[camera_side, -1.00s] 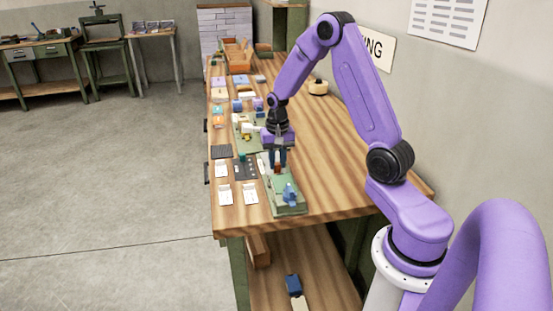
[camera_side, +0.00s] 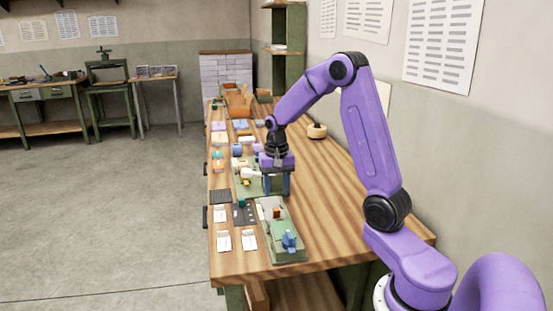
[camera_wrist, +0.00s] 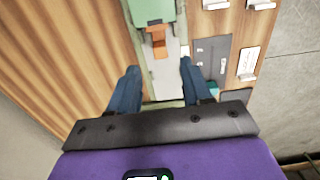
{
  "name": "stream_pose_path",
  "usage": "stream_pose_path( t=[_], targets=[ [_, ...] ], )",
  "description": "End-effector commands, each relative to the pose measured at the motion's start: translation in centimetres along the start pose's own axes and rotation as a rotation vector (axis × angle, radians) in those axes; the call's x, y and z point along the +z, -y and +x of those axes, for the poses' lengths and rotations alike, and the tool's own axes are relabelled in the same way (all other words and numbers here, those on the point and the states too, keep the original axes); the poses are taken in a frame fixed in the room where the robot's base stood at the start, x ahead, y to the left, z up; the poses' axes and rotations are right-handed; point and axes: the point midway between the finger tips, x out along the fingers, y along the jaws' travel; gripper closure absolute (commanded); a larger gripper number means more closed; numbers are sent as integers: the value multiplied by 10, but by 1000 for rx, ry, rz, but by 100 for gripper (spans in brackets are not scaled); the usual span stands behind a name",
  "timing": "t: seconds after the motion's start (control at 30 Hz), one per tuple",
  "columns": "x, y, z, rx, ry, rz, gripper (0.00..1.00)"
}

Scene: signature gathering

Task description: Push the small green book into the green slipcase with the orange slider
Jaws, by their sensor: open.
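The orange slider (camera_side: 277,212) stands on the pale track of a green fixture (camera_side: 268,240) near the table's close end. In the wrist view the orange slider (camera_wrist: 158,42) lies ahead of my fingers, next to a green block (camera_wrist: 150,10) at the top edge. I cannot tell whether that block is the small green book or the slipcase. A blue part (camera_side: 290,240) sits on the fixture's near end. My gripper (camera_side: 277,192) is open and empty, beyond the slider from the side camera. Its fingers (camera_wrist: 159,66) are wide apart, with the pale track between them.
A dark tray (camera_side: 243,214) and white cards (camera_side: 223,240) lie left of the fixture. Several small items crowd the table's left side farther back. A round wooden object (camera_side: 317,131) stands at the right. The wooden top (camera_side: 325,195) right of the fixture is clear.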

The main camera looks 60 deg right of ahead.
Motion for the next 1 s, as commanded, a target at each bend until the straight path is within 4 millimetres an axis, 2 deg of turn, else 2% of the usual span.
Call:
stream_pose_path(
  t=[0.03,0.3,0.5,0.7,1.0],
  targets=[
    [-1,1,-13,-3,-6,0,51],
    [0,1,-68,-2,-4,-2,51],
    [0,1,-94,0,0,-2,51],
    [1,0,-105,0,2,-1,51],
    [1,0,-105,1,3,-1,51]
  ],
)
